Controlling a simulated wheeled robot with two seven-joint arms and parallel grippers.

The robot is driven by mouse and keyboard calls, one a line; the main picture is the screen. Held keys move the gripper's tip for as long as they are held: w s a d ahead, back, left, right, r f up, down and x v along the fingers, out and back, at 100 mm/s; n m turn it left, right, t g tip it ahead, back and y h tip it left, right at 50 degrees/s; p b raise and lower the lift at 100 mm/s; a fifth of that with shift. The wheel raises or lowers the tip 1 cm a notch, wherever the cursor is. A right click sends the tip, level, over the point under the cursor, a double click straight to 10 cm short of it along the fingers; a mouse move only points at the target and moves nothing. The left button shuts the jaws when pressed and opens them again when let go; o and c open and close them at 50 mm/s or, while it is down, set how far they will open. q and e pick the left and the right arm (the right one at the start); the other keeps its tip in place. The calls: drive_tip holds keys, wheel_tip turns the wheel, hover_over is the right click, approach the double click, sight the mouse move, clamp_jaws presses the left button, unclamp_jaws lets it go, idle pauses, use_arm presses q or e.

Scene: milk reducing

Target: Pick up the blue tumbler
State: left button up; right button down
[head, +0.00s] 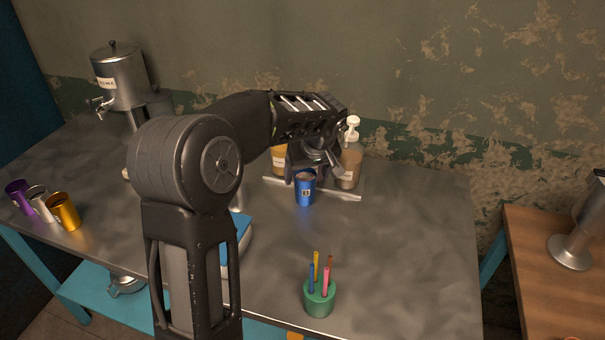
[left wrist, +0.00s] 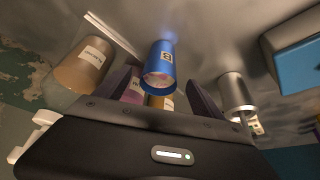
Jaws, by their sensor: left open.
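The blue tumbler (head: 305,190) stands upright on the metal table, with a small label on its front. My left gripper (head: 312,172) is over and just behind its top in the head view, reaching in from above. In the left wrist view the blue tumbler (left wrist: 158,62) appears between the two dark fingers, which are spread apart. My left gripper (left wrist: 160,82) is open, and I cannot tell whether it touches the tumbler. My right gripper is not in view.
Pump bottles (head: 350,160) stand right behind the tumbler beside a pale tray edge (head: 335,195). A green cup of straws (head: 319,298) is in front. Purple, white and yellow cups (head: 63,211) and a metal urn (head: 120,78) are at left. The table's right side is clear.

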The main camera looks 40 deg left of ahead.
use_arm(q)
drive_tip(key=shift+w+a, duration=0.2)
drive_tip(key=shift+w, duration=0.05)
drive_tip(key=shift+d+r, duration=0.1)
drive_tip(key=shift+b+x, duration=0.45)
drive_tip(key=shift+x, duration=0.7)
drive_tip(key=b+x, duration=0.1)
drive_tip(key=x, duration=0.4)
drive_tip(key=shift+f, duration=0.35)
drive_tip(key=shift+c, duration=0.6)
